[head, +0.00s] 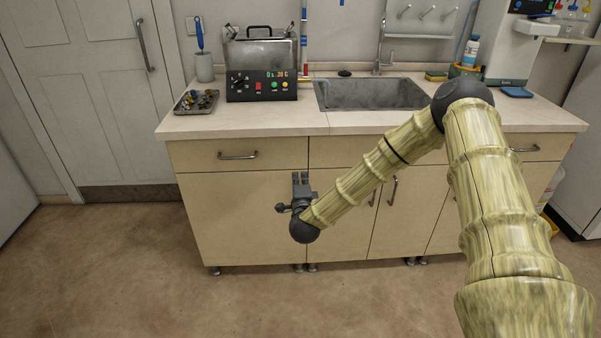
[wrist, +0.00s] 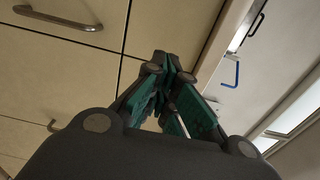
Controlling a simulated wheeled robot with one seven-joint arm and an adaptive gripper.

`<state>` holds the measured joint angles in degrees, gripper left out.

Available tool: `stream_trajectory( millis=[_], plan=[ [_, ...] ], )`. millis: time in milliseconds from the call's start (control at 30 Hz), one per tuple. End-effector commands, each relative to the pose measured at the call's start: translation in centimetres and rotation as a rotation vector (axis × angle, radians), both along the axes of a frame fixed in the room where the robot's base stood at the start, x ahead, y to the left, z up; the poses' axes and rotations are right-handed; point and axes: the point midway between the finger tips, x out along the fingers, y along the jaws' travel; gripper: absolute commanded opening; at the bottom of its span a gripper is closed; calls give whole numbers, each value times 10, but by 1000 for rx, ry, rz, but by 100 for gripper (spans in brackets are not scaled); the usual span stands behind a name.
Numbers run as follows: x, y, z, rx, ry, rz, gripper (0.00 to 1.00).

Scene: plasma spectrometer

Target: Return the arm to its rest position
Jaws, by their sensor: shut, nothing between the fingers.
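My arm (head: 380,170) reaches from the lower right of the head view and bends at a dark elbow joint. My gripper (head: 302,180) is in front of the cabinet doors, below the counter edge, pointing up. In the wrist view my gripper (wrist: 172,75) shows its green-lined fingers converging at the tips, shut and empty. I cannot tell the exact gap between my gripper and the cabinet front.
The cabinet (head: 240,210) stands just behind my gripper, with drawer handles (head: 238,155) and a counter (head: 240,122) above. On the counter are a water bath (head: 262,85), a metal tray (head: 197,102) and a sink (head: 370,94). The floor (head: 150,270) in front is clear.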

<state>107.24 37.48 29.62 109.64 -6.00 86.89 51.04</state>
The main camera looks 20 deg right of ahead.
Motion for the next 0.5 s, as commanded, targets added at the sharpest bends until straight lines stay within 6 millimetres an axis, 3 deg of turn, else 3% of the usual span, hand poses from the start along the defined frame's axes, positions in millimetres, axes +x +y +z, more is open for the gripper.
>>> stream_trajectory(
  millis=[367,500],
  plan=[
    [-15,7,-2,-6,12,7,0],
    [-30,33,-24,-60,106,77,0]
  ],
)
